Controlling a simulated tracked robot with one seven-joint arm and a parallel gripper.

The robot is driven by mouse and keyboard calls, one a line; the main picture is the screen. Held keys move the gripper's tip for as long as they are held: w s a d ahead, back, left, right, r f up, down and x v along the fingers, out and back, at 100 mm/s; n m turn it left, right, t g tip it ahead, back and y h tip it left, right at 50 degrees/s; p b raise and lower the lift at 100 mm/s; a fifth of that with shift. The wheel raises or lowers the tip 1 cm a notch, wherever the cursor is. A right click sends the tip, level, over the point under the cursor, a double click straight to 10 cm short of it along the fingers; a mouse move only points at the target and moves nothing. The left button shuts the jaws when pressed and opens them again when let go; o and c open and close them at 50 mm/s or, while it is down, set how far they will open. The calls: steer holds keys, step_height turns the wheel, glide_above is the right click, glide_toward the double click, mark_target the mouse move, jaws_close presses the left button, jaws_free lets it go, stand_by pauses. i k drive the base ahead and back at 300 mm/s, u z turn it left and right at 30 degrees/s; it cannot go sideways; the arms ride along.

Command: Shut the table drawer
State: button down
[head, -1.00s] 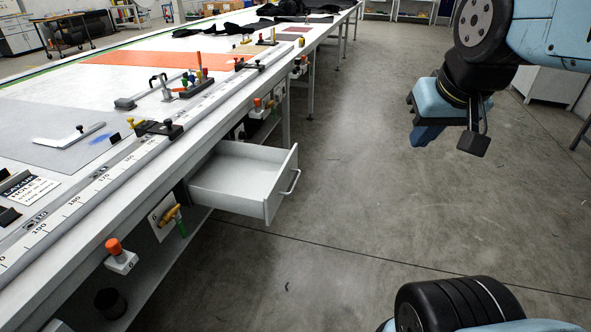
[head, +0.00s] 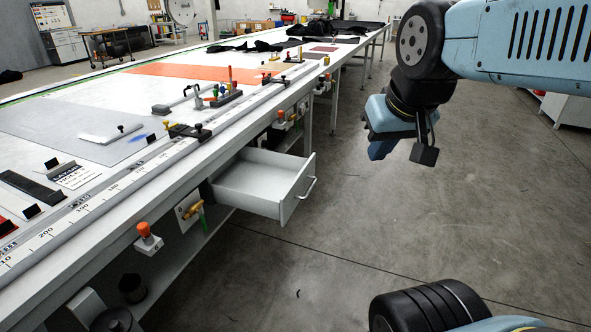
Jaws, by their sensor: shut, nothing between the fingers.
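The white table drawer (head: 255,186) sticks out from the side of the long table (head: 62,240), pulled well open and empty inside. Its front panel faces right and carries a silver bar handle (head: 307,187). My gripper (head: 398,148) hangs in the air to the right of the drawer and higher in the picture, clear of the drawer front and handle. It is small and partly seen from behind, so its fingers are hard to make out; it looks shut and empty.
Orange-topped fittings (head: 147,237) and a yellow-handled valve (head: 194,208) stick out along the table's side. A lower shelf (head: 195,255) runs below. Tools and black cloth (head: 320,27) lie on the tabletop. The grey floor (head: 370,225) right of the drawer is open.

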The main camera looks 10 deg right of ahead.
mark_target(268, 183)
steer(key=u, duration=0.15)
steer(key=i, duration=1)
steer(key=z, duration=0.05)
